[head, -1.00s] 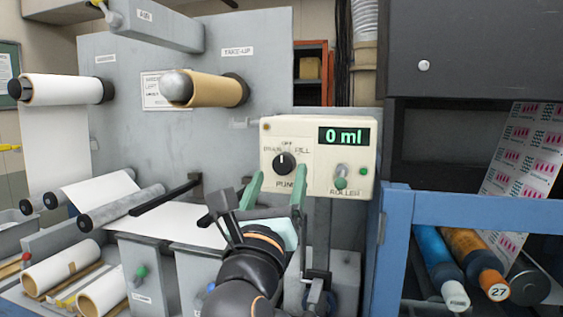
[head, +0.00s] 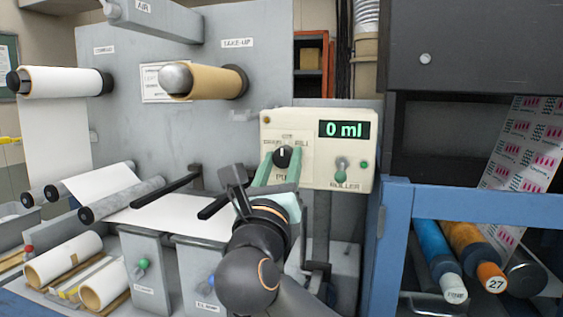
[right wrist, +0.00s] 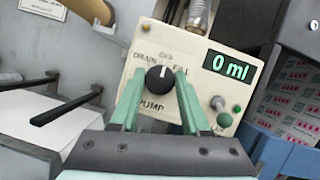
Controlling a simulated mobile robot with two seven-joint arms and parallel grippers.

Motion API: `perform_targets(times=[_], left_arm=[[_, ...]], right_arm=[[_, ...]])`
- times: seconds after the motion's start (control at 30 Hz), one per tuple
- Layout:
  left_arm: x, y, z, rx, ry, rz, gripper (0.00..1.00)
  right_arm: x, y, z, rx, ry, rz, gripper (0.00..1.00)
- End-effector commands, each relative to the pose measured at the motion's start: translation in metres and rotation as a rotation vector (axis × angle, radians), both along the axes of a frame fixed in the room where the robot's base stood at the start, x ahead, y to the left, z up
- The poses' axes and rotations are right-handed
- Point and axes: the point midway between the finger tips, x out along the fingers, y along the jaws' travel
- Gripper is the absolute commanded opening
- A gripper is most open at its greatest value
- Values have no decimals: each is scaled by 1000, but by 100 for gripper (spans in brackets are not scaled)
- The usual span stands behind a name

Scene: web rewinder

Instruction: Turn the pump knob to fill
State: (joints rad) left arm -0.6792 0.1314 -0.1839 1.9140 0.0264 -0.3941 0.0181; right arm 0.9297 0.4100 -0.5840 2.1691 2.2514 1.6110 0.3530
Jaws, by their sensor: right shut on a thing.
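The pump knob (head: 283,157) is a black dial with a white pointer line on a cream control box (head: 350,115). In the right wrist view the knob (right wrist: 159,78) shows its line pointing about straight up, at the middle label between DRAIN and FILL. The green display (head: 344,129) reads 0 ml. My right gripper (head: 280,160) has its green fingers shut on the knob, one on each side; it also shows in the right wrist view (right wrist: 158,82). My left gripper is not in view.
A roller toggle (head: 341,164) and a green button (head: 365,165) sit right of the knob on the same box. Paper rolls (head: 62,258) lie at left.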

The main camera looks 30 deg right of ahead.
Motion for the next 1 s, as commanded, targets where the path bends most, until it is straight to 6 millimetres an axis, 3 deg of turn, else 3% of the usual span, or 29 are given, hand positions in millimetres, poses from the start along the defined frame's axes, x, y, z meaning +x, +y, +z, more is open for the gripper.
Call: perform_targets(times=[0.03,0.27,0.67,1.0], left_arm=[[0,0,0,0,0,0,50],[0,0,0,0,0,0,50],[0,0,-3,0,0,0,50],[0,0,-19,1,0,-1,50]], right_arm=[[0,0,0,0,0,0,26],[0,0,0,0,0,0,0],[0,1,-2,30,-30,2,0],[1,2,-5,168,-187,1,0]])
